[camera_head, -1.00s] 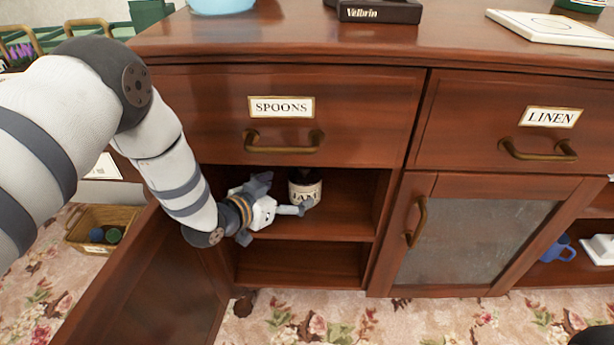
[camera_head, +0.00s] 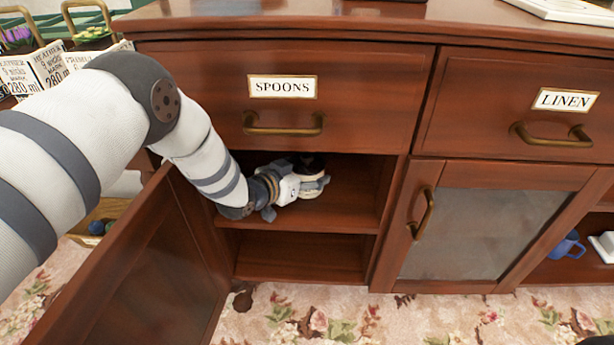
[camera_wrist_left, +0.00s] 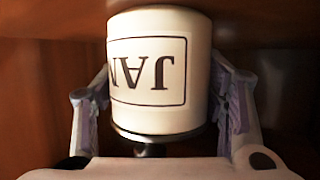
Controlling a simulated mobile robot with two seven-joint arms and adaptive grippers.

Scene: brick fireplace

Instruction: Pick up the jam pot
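The jam pot (camera_wrist_left: 150,70) is a cream cylinder with a dark-lettered label. It fills the middle of the left wrist view, its lettering upside down there. In the head view the jam pot (camera_head: 311,187) is on the upper shelf of the open cupboard below the SPOONS drawer, mostly covered by my left gripper (camera_head: 314,184). The fingers of the left gripper (camera_wrist_left: 161,88) lie along both sides of the pot and appear closed against it. Whether the pot touches the shelf is hidden.
The SPOONS drawer (camera_head: 365,105) is shut just above the opening. The lower shelf (camera_head: 300,262) looks empty. A blue mug (camera_head: 563,246) sits at the far right.

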